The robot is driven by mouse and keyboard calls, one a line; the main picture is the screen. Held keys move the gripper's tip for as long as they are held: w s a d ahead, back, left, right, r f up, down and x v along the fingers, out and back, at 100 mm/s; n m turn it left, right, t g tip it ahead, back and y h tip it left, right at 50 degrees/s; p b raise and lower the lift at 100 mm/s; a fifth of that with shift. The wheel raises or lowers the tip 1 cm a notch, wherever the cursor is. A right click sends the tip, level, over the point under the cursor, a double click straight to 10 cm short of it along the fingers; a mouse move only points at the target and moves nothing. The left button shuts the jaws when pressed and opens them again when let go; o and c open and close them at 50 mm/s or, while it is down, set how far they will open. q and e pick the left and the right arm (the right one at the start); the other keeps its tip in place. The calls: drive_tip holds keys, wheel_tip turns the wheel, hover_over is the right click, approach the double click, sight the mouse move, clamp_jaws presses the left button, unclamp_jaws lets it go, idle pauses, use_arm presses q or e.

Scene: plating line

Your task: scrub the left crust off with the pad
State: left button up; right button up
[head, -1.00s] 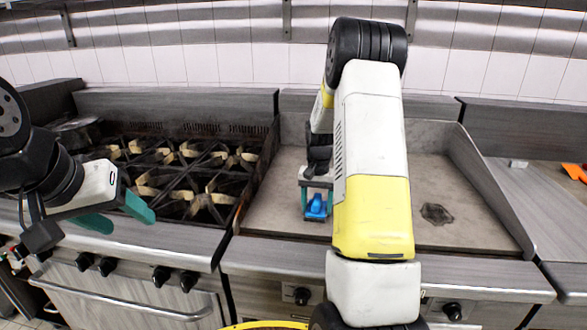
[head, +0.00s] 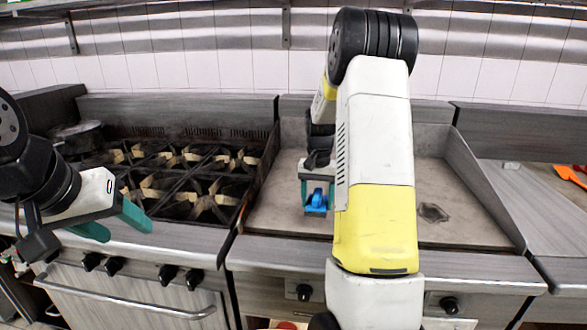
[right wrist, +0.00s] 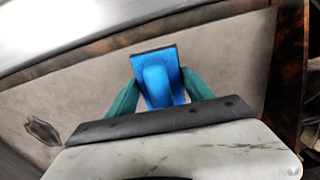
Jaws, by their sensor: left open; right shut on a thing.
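My right gripper (head: 317,186) is shut on the blue pad (head: 317,201) over the left part of the griddle plate (head: 285,212). In the right wrist view the blue pad (right wrist: 158,78) sits between the two teal fingers; whether it touches the plate I cannot tell. A dark crust (head: 433,212) lies on the right part of the plate, and it also shows at the left of the right wrist view (right wrist: 42,130). No crust shows on the left part; the pad, gripper or arm may hide one. My left gripper (head: 115,225) is open and empty in front of the stove.
A gas stove (head: 190,180) with black grates stands left of the griddle, with a dark pan (head: 80,135) at its back left. The griddle has raised side walls. A counter (head: 525,200) with an orange-bladed tool (head: 572,175) is at the right.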

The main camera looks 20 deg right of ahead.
sight(317, 192)
drive_tip(key=shift+r, duration=1.55)
